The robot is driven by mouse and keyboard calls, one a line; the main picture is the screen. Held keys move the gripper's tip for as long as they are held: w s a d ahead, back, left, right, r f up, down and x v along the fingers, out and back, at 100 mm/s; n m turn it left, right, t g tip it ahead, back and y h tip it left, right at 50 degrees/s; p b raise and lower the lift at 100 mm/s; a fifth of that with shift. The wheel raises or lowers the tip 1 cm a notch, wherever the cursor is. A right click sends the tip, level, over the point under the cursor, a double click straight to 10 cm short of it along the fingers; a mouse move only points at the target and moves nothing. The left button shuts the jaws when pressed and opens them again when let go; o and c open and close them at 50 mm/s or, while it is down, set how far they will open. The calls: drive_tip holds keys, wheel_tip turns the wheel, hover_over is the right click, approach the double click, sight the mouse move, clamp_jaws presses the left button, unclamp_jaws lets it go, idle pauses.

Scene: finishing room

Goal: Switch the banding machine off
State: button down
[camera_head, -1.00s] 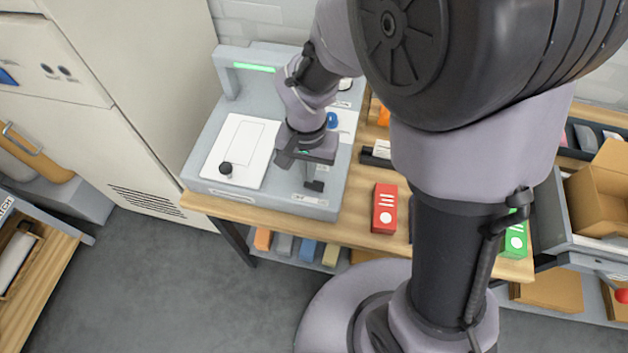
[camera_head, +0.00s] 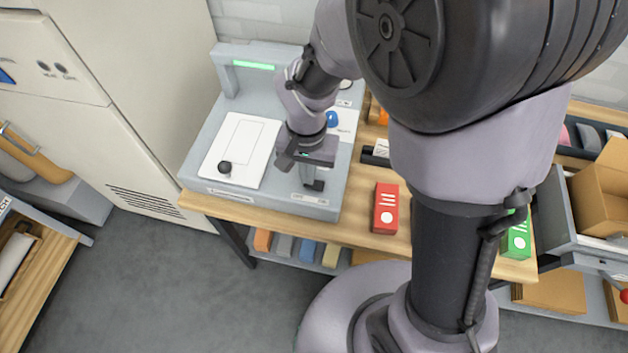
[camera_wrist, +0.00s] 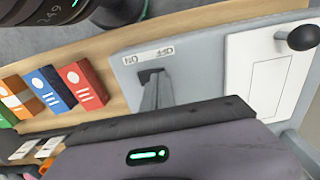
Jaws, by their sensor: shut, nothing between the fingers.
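The banding machine (camera_head: 205,165) is a light grey unit on the wooden bench, with a white plate, a black knob (camera_head: 225,168) and a lit green strip (camera_head: 253,66). A small black switch (camera_head: 315,185) sits at its front right corner, beside a two-word label (camera_head: 310,199). The switch also shows in the wrist view (camera_wrist: 147,74), partly hidden by my fingers. My gripper (camera_head: 308,176) is shut and empty, its tips at or just above the switch. I cannot tell whether they touch it, or which way the switch is tipped.
A red box (camera_head: 385,208) stands on the bench right of the machine, and a green box (camera_head: 516,240) farther right. A blue knob (camera_head: 332,118) is on the machine behind my wrist. A tall pale cabinet (camera_head: 130,110) stands on the left. The bench front between machine and red box is clear.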

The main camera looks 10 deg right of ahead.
drive_tip(key=shift+f, duration=0.3)
drive_tip(key=shift+r, duration=0.1)
wheel_tip(320, 180, up, 7)
drive_tip(key=p, duration=0.5)
wheel_tip(320, 180, up, 5)
drive_tip(key=t+b, duration=0.1)
drive_tip(key=b, duration=0.1)
hover_over(319, 186)
drive_tip(key=s+d+r+t+y+b, duration=0.2)
drive_tip(key=s+d+r+t, duration=0.2)
drive_tip(key=s+r, duration=0.4)
drive_tip(key=shift+s+d+t+b, duration=0.3)
drive_tip(key=shift+s+t+b, duration=0.1)
drive_tip(key=shift+s, duration=0.8)
